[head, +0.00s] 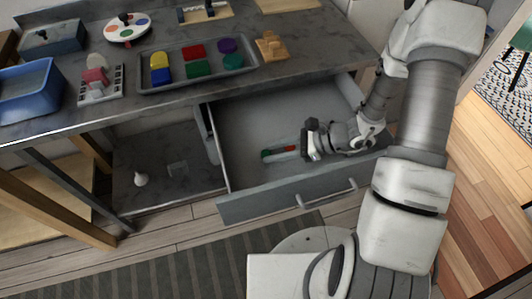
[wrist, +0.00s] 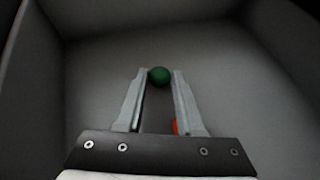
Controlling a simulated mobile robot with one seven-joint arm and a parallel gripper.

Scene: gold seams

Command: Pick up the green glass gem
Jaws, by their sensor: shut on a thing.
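The green glass gem (wrist: 159,76) is a small, dark green, rounded piece between the tips of my gripper (wrist: 159,78) in the wrist view. My gripper is shut on it, with a finger touching each side. In the head view my gripper (head: 268,154) reaches left inside the open drawer, low over its floor, with the green gem (head: 264,154) at the fingertips. I cannot tell whether the gem still touches the drawer floor.
A red piece (wrist: 175,127) shows partly hidden beside the right finger. The grey drawer (head: 250,112) is pulled out, with walls around my gripper. Above it, the worktop (head: 130,110) holds a tray (head: 215,80) of coloured blocks and a blue bin (head: 30,92).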

